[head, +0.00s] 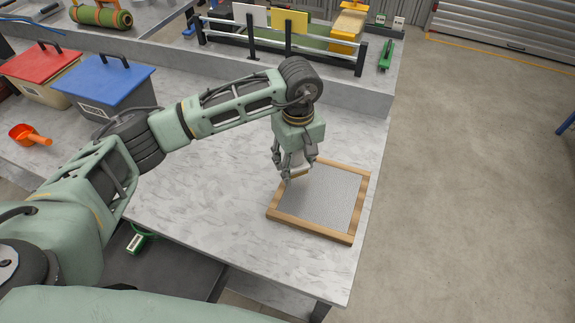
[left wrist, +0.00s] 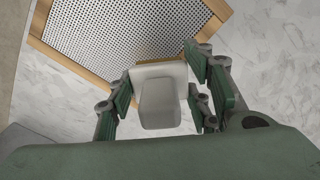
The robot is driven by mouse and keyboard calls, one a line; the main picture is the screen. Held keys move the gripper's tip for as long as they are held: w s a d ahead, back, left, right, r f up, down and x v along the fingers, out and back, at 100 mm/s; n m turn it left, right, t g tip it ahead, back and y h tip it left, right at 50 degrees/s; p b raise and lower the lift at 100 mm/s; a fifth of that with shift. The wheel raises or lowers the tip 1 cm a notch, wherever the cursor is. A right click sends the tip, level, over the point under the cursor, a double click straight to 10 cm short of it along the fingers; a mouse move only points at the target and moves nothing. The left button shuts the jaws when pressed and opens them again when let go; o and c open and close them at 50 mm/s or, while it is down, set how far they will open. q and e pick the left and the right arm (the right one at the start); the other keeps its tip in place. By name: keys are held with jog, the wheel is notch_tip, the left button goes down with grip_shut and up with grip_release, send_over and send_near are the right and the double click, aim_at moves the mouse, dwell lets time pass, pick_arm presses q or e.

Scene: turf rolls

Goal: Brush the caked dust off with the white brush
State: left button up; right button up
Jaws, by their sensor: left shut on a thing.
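A wood-framed screen with a perforated grey panel (head: 322,200) lies flat on the light table, near its right edge. It also fills the upper part of the left wrist view (left wrist: 120,35). My left gripper (head: 294,176) is over the screen's left side, pointing down. It is shut on the white brush (left wrist: 160,100), whose pale body sits between the fingers in the left wrist view. In the head view the brush is mostly hidden by the fingers. I cannot tell whether its bristles touch the panel. No caked dust can be made out. My right gripper is not in view.
A red-lidded bin (head: 42,62) and a blue-lidded bin (head: 104,82) stand at the left, with an orange scoop (head: 30,135) near them. A rack with white and yellow plates (head: 290,30) stands at the back. The table left of the screen is clear.

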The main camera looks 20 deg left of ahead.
aim_at(295, 154)
pick_arm(q)
jog(key=shift+a+r+p, duration=0.2)
jog(key=shift+r+p, duration=0.1)
jog(key=shift+r, duration=0.55)
jog(key=shift+r+p, duration=0.3)
jog(key=shift+r, duration=0.6)
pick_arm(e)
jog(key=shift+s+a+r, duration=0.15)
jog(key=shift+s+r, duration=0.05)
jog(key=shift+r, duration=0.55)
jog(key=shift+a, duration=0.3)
